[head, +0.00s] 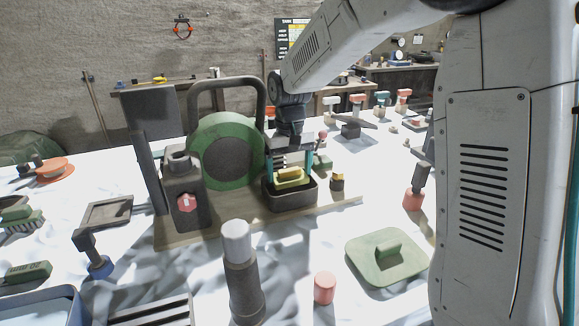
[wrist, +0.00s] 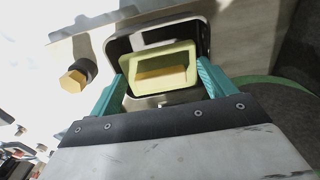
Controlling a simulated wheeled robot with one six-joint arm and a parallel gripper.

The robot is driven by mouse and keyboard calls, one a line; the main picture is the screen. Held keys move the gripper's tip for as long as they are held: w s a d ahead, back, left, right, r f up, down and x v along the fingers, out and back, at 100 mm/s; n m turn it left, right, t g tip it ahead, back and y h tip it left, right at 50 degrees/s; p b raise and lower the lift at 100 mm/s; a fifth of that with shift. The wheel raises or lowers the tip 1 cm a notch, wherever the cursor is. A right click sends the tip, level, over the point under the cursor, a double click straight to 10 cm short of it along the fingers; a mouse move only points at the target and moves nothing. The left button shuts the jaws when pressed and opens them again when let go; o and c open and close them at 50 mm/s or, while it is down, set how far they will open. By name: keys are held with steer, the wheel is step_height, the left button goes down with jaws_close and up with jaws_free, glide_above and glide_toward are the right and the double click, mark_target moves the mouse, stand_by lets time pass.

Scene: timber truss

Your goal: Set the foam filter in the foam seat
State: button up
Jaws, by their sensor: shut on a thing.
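The foam filter (head: 291,181) is a pale yellow-green rectangular block with a deeper yellow middle part. It also shows in the wrist view (wrist: 143,59). My gripper (head: 289,172) is shut on it, with one teal finger at each short end; the fingers also show in the wrist view (wrist: 161,72). The foam seat looks to be the dark open-topped rectangular box (head: 292,203) on the board; in the wrist view its rim (wrist: 122,42) surrounds the filter on the far side. The filter is at the box mouth, roughly lined up with it. Whether it touches the bottom is hidden.
A green round housing (head: 210,140) under a dark handle frame stands left of the box. A small yellow-topped fitting (head: 337,182) stands close right of the box. A green cover (head: 386,262) lies front right.

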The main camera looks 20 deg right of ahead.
steer(key=shift+f, duration=2.4)
steer(key=o, duration=1.4)
steer(key=shift+f, duration=0.1)
steer(key=shift+r, duration=3.9)
steer(key=s, duration=0.1)
steer(key=s+f+g, duration=0.1)
steer(key=s, duration=0.1)
steer(key=shift+s+d+f, duration=0.1)
steer(key=shift+s+f, duration=0.05)
steer(key=shift+s, duration=0.05)
steer(key=s+d+r, duration=0.1)
steer(key=s+r, duration=0.1)
steer(key=s, duration=0.7)
steer(key=s+d+r+t, duration=0.1)
steer(key=s+r, duration=0.1)
steer(key=s, duration=0.8)
steer(key=s+d+r+t, duration=0.1)
steer(key=s+r, duration=0.1)
steer(key=s, duration=0.8)
steer(key=shift+s+r, duration=0.2)
steer(key=shift+r, duration=0.2)
